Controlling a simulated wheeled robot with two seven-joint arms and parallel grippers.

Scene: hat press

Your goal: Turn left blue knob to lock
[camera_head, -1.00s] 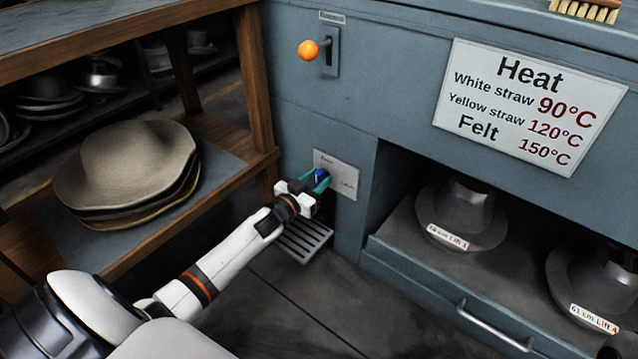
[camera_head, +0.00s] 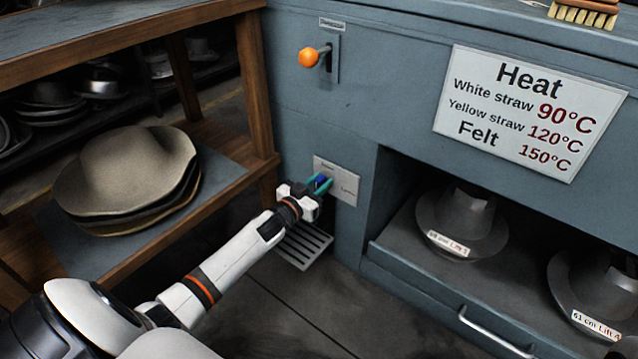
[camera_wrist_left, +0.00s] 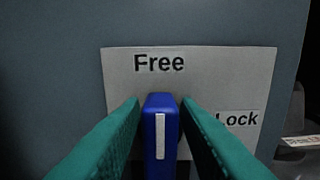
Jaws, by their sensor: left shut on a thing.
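The blue knob (camera_wrist_left: 159,130) sits on a pale plate (camera_wrist_left: 200,65) on the press front. The plate reads "Free" at the top and "Lock" at the right. In the left wrist view the knob's white stripe stands upright, below the word "Free". My left gripper (camera_head: 319,183) is shut on the knob, one teal finger on each side; its fingers also show in the left wrist view (camera_wrist_left: 159,135). In the head view the fingers hide part of the knob (camera_head: 321,180). My right gripper is not in view.
An orange-tipped lever (camera_head: 309,57) is above the plate. A wooden shelf (camera_head: 258,90) with stacked hats (camera_head: 130,170) stands at the left. A floor grate (camera_head: 303,247) lies below the gripper. An open bay at the right holds grey hat blocks (camera_head: 462,222).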

